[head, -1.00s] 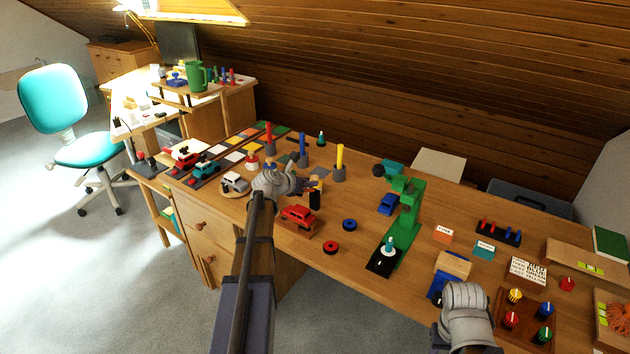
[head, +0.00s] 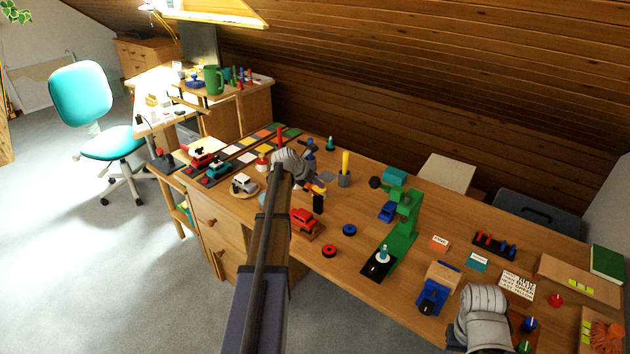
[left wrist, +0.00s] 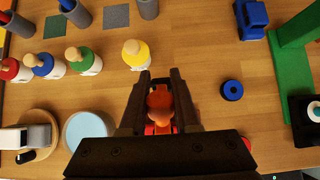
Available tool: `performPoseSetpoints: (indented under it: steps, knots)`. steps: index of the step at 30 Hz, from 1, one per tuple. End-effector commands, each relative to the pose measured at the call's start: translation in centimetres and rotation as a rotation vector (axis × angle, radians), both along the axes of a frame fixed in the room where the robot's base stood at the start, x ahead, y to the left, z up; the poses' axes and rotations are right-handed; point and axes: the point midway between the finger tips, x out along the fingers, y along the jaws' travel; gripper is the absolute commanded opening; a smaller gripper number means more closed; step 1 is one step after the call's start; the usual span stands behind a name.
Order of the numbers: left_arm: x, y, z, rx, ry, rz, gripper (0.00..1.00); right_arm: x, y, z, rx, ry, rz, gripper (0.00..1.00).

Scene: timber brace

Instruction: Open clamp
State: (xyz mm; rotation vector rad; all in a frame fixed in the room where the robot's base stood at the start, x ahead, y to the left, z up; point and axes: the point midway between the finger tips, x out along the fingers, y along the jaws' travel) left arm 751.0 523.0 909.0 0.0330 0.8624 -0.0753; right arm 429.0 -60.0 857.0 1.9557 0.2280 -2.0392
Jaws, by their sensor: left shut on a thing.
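A green stand (head: 405,225) and a blue ring (head: 349,230) are right of the left gripper. A yellow peg in a grey holder (head: 345,170) stands behind it. Several peg figures (left wrist: 135,54) are close by in the wrist view. Bare wood lies around the blue ring.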

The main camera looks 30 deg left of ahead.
Motion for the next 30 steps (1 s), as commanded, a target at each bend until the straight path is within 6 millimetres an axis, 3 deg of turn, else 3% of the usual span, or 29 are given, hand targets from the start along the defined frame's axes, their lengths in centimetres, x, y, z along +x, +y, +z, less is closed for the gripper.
performPoseSetpoints:
  steps: [10,30]
  knots:
    - [1.9,-0.2,0.5,0.016,0.213,-0.004,0.0,0.0,0.0,3.2,0.0,0.0,0.0,0.5]
    - [2.4,-0.3,0.1,0.029,0.365,-0.001,0.0,0.0,0.0,4.1,0.0,0.0,0.0,0.5]
